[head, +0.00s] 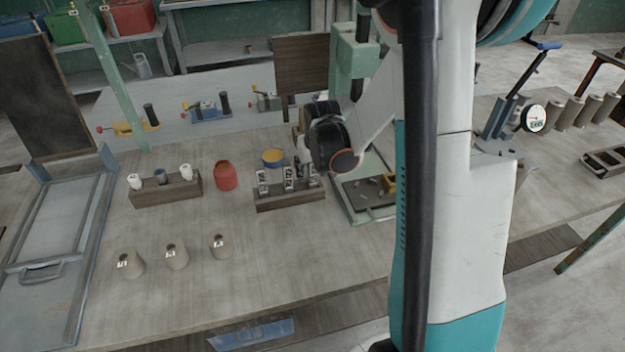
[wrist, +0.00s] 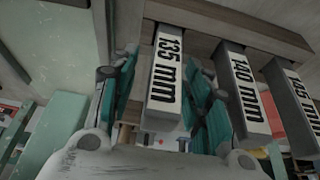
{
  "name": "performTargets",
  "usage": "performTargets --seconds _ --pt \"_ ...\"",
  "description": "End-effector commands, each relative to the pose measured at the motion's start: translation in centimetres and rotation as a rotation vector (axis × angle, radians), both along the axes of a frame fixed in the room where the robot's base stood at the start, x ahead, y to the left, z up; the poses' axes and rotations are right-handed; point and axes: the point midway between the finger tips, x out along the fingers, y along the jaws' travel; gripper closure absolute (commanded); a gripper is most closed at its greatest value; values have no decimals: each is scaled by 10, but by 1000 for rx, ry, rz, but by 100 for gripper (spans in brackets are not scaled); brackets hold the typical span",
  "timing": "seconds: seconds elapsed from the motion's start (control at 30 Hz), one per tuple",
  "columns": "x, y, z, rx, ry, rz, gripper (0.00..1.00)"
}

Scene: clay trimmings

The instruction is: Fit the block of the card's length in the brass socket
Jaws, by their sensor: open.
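Three pale blocks with black length labels stand in a dark wooden rack (head: 290,200). In the wrist view they read 135 mm (wrist: 165,75), 140 mm (wrist: 243,85) and a third, partly cut off (wrist: 293,105), whose number I cannot read surely. My gripper (wrist: 163,98) is open, its teal-padded fingers on either side of the 135 mm block; I cannot tell whether they touch it. In the head view my wrist hides the fingers. A brass-coloured piece (head: 389,182) sits in a green tray, perhaps the socket, partly behind my arm. I cannot make out a card.
The green tray (head: 352,212) stands right of the rack. A red jar (head: 226,177), a yellow dish (head: 273,157) and a second rack (head: 165,192) stand left and behind. Several clay cones (head: 176,257) stand in front. The table's front middle is clear.

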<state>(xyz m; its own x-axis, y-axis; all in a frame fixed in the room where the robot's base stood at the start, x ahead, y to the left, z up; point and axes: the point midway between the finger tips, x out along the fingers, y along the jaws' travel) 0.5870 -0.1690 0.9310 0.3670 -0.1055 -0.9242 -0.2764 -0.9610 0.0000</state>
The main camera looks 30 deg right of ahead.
Motion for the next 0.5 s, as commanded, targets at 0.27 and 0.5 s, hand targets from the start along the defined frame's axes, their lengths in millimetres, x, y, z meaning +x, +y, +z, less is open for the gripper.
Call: performTargets --seconds 0.27,0.5 --pt "0 0 1 0 0 0 83" --pt "0 0 1 0 0 0 100"
